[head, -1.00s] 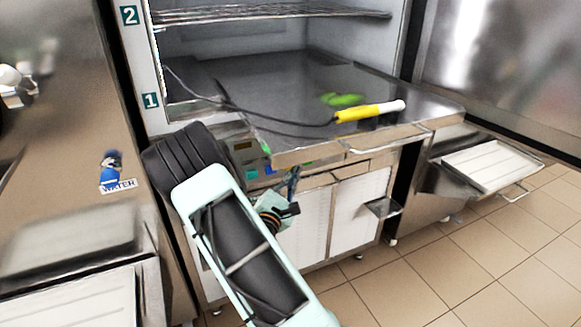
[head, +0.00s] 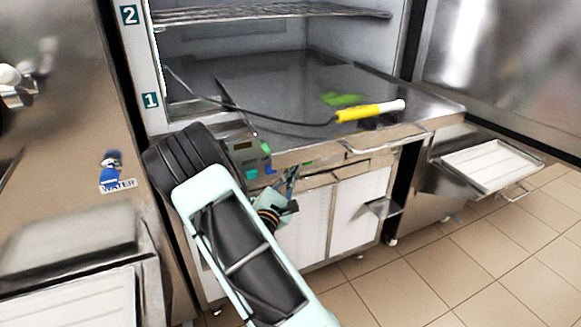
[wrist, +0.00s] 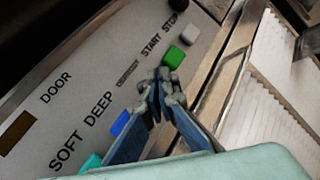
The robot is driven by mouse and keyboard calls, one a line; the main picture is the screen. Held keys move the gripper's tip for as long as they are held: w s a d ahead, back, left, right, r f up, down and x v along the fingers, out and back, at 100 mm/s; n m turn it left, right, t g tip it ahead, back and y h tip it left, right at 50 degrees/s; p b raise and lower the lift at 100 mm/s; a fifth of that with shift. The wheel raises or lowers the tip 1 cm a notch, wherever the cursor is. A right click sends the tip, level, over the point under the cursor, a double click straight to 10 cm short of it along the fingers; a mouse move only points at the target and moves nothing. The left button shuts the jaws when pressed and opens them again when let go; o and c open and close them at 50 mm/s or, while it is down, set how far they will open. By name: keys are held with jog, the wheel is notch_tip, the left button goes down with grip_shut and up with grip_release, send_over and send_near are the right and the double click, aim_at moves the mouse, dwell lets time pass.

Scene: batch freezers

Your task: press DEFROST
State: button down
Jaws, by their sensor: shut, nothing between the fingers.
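The slanted control panel (wrist: 60,110) fills the left of the wrist view, with the words DOOR, SOFT, DEEP, START and STOP. A smaller label (wrist: 127,73) between DEEP and START is too blurred to read. A teal button (wrist: 91,163), a blue button (wrist: 121,122), a green button (wrist: 173,57) and a pale grey button (wrist: 190,35) run along the panel. My gripper (wrist: 160,78) is shut and empty, its tips between the blue and green buttons, covering that stretch. I cannot tell whether the tips touch the panel. No DEFROST button is plainly visible.
A metal counter (head: 300,85) overhangs the panel, with a yellow-and-white probe (head: 370,111) and its dark cable on it. White louvred doors (head: 358,205) stand below. Another machine (head: 60,120) is close on the left. Tiled floor (head: 470,270) is free at right.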

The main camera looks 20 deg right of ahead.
jog(key=shift+w, duration=0.5)
dwell(0.9)
jog(key=shift+s, duration=0.9)
jog(key=shift+s, duration=0.15)
jog(key=shift+s+d+p, duration=0.1)
jog(key=shift+s+p, duration=0.35)
jog(key=shift+s, duration=1.95)
